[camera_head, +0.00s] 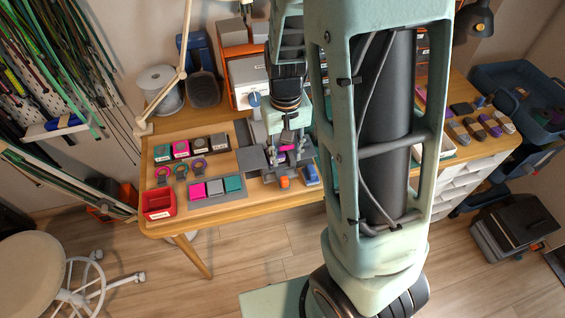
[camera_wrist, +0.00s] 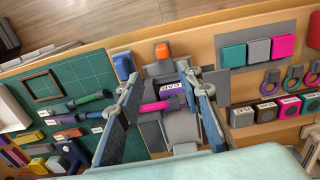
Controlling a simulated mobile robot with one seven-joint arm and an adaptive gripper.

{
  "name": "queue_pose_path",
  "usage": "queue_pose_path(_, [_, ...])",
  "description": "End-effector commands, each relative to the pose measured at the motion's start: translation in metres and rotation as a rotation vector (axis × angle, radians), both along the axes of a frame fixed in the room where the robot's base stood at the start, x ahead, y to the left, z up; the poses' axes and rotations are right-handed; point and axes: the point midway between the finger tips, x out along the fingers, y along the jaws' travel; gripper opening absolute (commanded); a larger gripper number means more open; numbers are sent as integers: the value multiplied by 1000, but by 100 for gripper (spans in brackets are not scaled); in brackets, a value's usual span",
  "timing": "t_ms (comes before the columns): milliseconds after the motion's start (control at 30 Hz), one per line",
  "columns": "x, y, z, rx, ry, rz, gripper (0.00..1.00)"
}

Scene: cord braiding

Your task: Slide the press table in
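The grey press (camera_head: 253,160) stands on the wooden table in the head view, partly hidden by my arm. Its grey plates (camera_wrist: 158,70) also show in the wrist view. I cannot tell for sure which plate is the press table. A magenta piece (camera_wrist: 155,106) and a dark block with a white label (camera_wrist: 170,89) sit at the press, seen between my fingers. My gripper (camera_wrist: 160,82) is open, its two blue-grey fingers wide apart above the press with nothing visibly held. In the head view my gripper (camera_head: 288,138) points down over the press. Contact cannot be told.
Magenta, grey and teal blocks (camera_head: 215,187) sit on a grey mat to the left, near a red bin (camera_head: 158,203). A green cutting mat (camera_wrist: 82,85) with tools lies on the other side.

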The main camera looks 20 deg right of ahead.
Motion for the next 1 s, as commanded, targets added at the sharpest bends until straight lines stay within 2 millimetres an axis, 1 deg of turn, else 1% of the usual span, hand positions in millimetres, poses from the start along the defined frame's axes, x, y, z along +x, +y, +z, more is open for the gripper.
queue_pose_path(167, [-3,5,-8,18,20,-28,33])
queue_pose_path(267, [-3,5,-17,17,21,-28,33])
queue_pose_path(700, [-3,4,-81,16,20,-27,33])
queue_pose_path(900, [-3,4,-101,16,19,-26,33])
queue_pose_path(1000, [-3,4,-107,15,17,-25,33])
